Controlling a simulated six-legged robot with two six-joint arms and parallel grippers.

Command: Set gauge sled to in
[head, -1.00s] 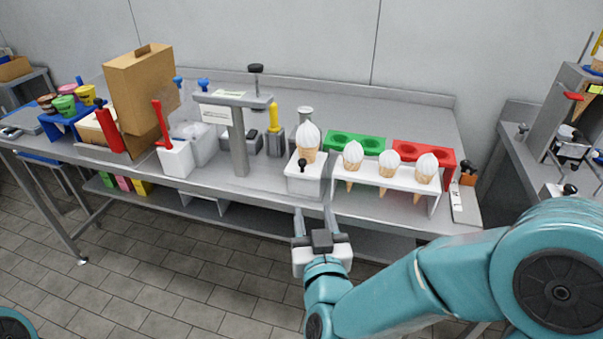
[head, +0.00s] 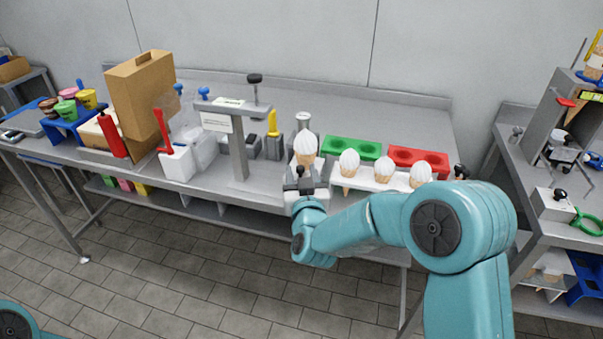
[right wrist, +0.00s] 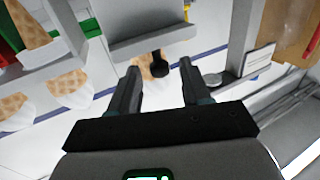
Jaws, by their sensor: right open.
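The gauge sled appears to be the white block with a black knob at its front and a wrapped white-topped cone (head: 306,146) standing on it. In the head view my right gripper (head: 307,172) is in front of this block and hides most of it. In the right wrist view the grey-white block (right wrist: 150,35) lies ahead, with its black knob (right wrist: 158,68) between the fingertips of my right gripper (right wrist: 160,67). The fingers are open on either side of the knob; I cannot tell whether they touch it. My left gripper is out of view.
A white rack with several cones (head: 384,173) stands close on the right, before green (head: 350,147) and red (head: 418,158) holders. A grey post stand (head: 238,150) with a sign is on the left. The bench middle behind is clear.

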